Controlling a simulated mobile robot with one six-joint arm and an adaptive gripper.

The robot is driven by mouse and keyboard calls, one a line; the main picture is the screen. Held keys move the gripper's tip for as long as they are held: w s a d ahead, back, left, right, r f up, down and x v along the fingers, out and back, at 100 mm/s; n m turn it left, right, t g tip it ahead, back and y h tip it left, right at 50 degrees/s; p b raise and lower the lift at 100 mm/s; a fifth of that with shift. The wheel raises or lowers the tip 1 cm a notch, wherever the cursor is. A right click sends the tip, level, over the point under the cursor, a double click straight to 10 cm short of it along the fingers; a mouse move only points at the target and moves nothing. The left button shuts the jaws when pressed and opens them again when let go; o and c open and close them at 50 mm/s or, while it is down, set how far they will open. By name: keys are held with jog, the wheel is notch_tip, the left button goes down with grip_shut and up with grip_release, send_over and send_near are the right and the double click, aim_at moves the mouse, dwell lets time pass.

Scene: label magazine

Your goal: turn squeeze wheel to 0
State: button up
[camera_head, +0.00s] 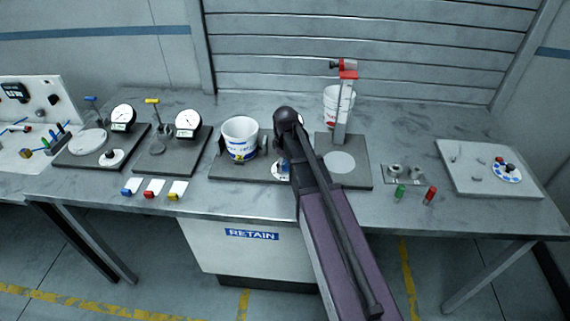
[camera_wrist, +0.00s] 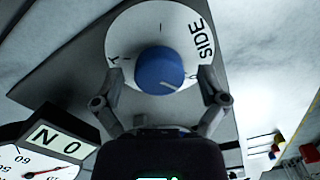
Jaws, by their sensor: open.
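A blue knob (camera_wrist: 158,68) sits in the middle of a white round dial (camera_wrist: 125,45) in the wrist view. The dial carries dark marks and the lettering SIDE at its right; a small line shows at the knob's lower right edge, near a partly hidden mark there. I cannot read a squeeze label. My gripper (camera_wrist: 160,82) is open, with one finger on each side of the knob and no clear contact. In the head view, the white dial (camera_head: 280,172) shows beside my gripper (camera_head: 284,160), partly hidden by my arm.
Bare tabletop (camera_head: 235,196) lies in front.

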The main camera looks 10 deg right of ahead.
jog(key=shift+m, duration=0.5)
